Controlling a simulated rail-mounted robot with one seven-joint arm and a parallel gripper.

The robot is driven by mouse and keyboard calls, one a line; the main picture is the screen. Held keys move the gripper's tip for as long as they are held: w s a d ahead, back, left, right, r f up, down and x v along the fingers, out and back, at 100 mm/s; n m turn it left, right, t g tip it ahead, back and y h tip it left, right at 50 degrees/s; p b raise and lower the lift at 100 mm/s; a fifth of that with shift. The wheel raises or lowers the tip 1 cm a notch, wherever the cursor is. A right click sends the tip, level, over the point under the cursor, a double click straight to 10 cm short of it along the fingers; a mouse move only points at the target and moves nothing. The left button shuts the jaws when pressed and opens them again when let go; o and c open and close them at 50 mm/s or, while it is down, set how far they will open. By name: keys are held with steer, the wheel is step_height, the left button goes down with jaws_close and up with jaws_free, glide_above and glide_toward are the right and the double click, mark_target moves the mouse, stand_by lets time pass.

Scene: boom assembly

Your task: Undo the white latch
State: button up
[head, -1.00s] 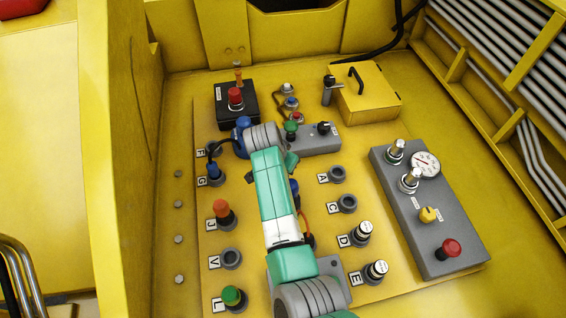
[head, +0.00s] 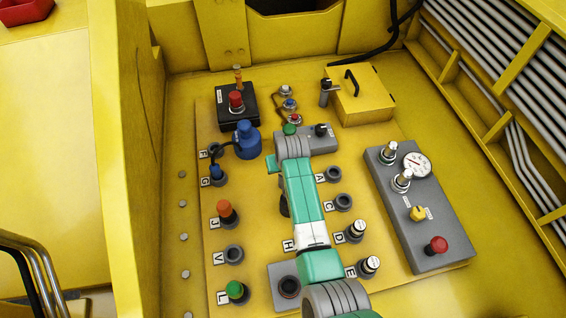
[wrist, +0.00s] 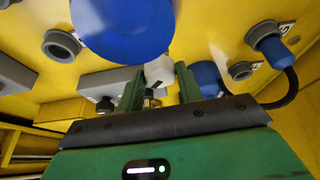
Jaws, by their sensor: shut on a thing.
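In the wrist view, the two green fingers of my gripper (wrist: 158,90) stand a little apart, with a small white piece (wrist: 158,72) between them. It looks like the white latch, and my gripper is shut on it. Only part of the latch shows. A large round blue part (wrist: 120,22) is close above it in the picture. In the head view my forearm covers the gripper and the latch.
A blue plug (head: 246,140) with a black cable stands left of my arm, by the sockets F and G. A grey switch box (head: 320,140) is just beyond my wrist. A grey panel with a gauge (head: 438,225) lies to the right.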

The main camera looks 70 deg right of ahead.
steer(key=n+t+y, duration=0.1)
steer(key=n, duration=0.3)
steer(key=shift+s+d, duration=0.1)
steer(key=shift+d+n+t+y+b, duration=0.1)
steer(key=shift+n+t+y+b, duration=0.5)
steer(key=shift+n, duration=1.5)
steer(key=shift+g+y, duration=0.3)
steer(key=shift+y, duration=0.1)
steer(key=o, duration=1)
steer(key=v, duration=0.7)
steer(key=shift+s+r, duration=0.25)
steer(key=shift+r, duration=0.1)
steer(key=shift+w, duration=0.1)
